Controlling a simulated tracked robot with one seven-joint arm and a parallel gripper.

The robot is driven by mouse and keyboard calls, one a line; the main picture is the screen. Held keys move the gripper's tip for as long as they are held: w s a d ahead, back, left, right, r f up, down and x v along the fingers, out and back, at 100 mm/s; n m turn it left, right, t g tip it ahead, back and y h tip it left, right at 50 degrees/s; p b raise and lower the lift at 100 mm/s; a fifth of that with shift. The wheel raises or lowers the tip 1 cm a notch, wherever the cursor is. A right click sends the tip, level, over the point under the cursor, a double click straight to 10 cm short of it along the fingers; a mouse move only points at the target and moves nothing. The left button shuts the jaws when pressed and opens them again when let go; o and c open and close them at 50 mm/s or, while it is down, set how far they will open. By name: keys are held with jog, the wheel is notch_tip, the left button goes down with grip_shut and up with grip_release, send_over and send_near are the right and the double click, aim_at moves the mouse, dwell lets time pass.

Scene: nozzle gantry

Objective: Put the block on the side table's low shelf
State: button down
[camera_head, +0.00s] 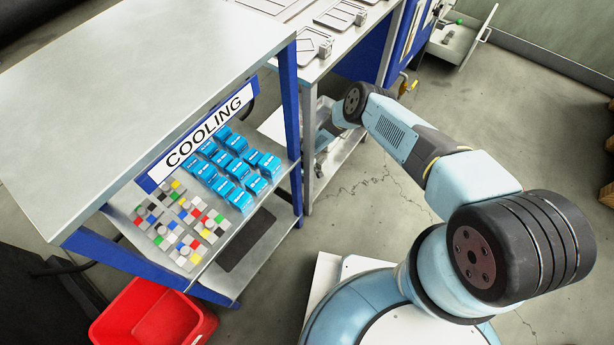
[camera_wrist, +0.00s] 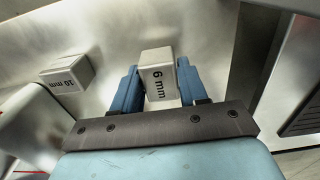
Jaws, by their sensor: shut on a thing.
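A pale grey block marked "6 mm" (camera_wrist: 158,72) is between the two blue fingers of my gripper (camera_wrist: 160,85) in the wrist view. The fingers are shut on its sides. Behind it is a bare metal surface (camera_wrist: 105,40); I cannot tell whether the block touches it. In the head view my arm reaches to the low shelf (camera_head: 341,158) of the table beside the cooling rack. The gripper and block are mostly hidden there by my wrist and the table legs.
A second block marked "10 mm" (camera_wrist: 68,75) sits left of my gripper. The cooling rack (camera_head: 225,250) holds blue boxes (camera_head: 222,160) and small coloured parts (camera_head: 180,225). A red bin (camera_head: 150,315) stands in front. An open drawer (camera_head: 458,38) is at the back right.

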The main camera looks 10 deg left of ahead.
jog(key=shift+f, duration=0.6)
jog(key=c, duration=0.6)
grip_release()
jog(key=shift+r, duration=4.4)
